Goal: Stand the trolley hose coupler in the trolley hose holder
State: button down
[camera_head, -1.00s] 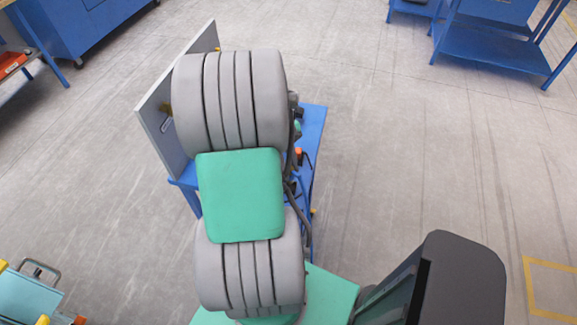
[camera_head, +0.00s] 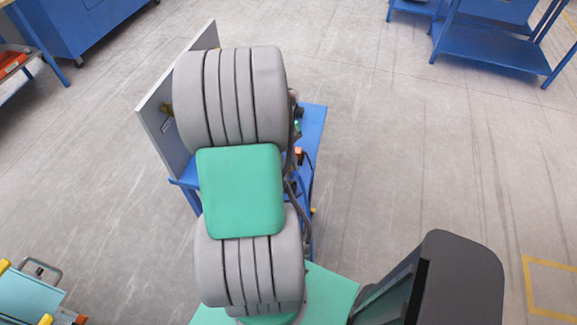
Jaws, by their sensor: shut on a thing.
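My arm covers the middle of the view, and I cannot make out my gripper behind it. The blue trolley (camera_head: 318,122) stands beneath and behind the arm, with a grey upright panel (camera_head: 165,135) on its left side. I cannot make out the hose coupler or the hose holder. Small dark and green parts (camera_head: 298,120) show at the arm's right edge over the trolley, too small to identify. A small orange piece (camera_head: 299,151) with a thin dark cable shows just below them.
A blue cabinet (camera_head: 85,25) stands at the upper left and a blue shelf unit (camera_head: 490,52) at the upper right. A light blue case (camera_head: 28,298) is at the lower left. The grey floor (camera_head: 420,150) to the trolley's right is clear.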

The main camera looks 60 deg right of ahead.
jog(key=shift+f+b, duration=0.7)
jog(key=shift+f, duration=0.85)
dwell(0.7)
jog(key=c, duration=1.1)
grip_release()
jog(key=shift+c, duration=0.2)
jog(key=v, duration=0.7)
jog(key=shift+r+b, duration=0.35)
jog(key=shift+r, duration=0.05)
jog(key=shift+w, duration=0.15)
